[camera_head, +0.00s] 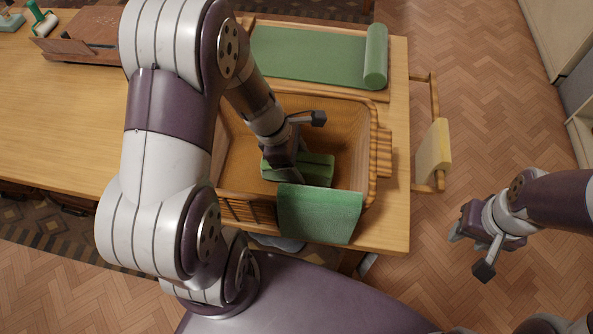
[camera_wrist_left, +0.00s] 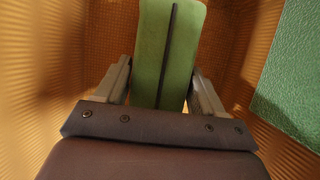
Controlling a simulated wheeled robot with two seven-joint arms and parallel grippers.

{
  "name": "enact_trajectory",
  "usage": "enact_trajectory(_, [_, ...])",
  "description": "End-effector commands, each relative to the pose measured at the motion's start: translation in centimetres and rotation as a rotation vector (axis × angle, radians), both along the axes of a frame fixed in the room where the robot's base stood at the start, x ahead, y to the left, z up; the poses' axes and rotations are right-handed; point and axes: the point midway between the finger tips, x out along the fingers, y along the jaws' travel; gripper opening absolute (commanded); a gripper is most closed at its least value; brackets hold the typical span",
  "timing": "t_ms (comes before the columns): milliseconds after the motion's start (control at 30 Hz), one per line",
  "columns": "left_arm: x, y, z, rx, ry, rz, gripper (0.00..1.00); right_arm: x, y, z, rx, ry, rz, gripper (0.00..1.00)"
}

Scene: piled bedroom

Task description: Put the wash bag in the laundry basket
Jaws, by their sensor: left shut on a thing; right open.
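The green wash bag (camera_head: 318,168) with a dark strip along its top is inside the wooden laundry basket (camera_head: 350,118), low between its walls. My left gripper (camera_head: 290,168) reaches down into the basket and is shut on the bag. In the left wrist view the bag (camera_wrist_left: 168,50) sits between both fingers, with the basket's woven walls (camera_wrist_left: 60,60) around it. Whether the bag touches the basket floor cannot be told. My right gripper (camera_head: 468,240) is open and empty over the floor, right of the table.
A green towel (camera_head: 320,214) hangs over the basket's near rim. A rolled green mat (camera_head: 310,52) lies behind the basket. A wooden rail with a yellow cloth (camera_head: 434,146) is at the table's right side. A brown box (camera_head: 88,32) stands at the back left.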

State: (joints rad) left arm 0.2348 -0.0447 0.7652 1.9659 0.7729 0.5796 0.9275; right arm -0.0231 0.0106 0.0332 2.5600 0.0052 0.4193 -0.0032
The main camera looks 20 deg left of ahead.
Motion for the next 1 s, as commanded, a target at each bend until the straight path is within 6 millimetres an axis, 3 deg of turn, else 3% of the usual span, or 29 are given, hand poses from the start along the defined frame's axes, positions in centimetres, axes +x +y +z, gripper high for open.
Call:
enact_trajectory(133, [0.0,0.0,-2.9,-0.001,0.002,0.000,0.32,0.0,0.0,-1.1,0.000,0.000,0.000,0.43])
enact_trajectory(467, [0.0,0.0,-3.2,0.000,0.000,0.000,0.32,0.0,0.0,-1.2,0.000,0.000,0.000,0.43])
enact_trajectory(500, [0.0,0.0,-3.2,0.000,0.000,0.001,0.71,0.0,0.0,-1.2,0.000,0.000,0.000,0.43])
enact_trajectory(567, [0.0,0.0,-3.1,0.000,0.000,0.000,0.91,0.0,0.0,-1.1,0.000,0.000,0.000,0.43])
enact_trajectory(867, [0.0,0.0,-2.9,0.000,0.000,0.000,0.94,0.0,0.0,-1.0,0.000,0.000,0.000,0.43])
enact_trajectory(1000, [-0.1,0.6,-0.9,0.001,-0.004,0.002,0.94,0.0,0.0,-0.1,0.000,0.000,0.000,0.43])
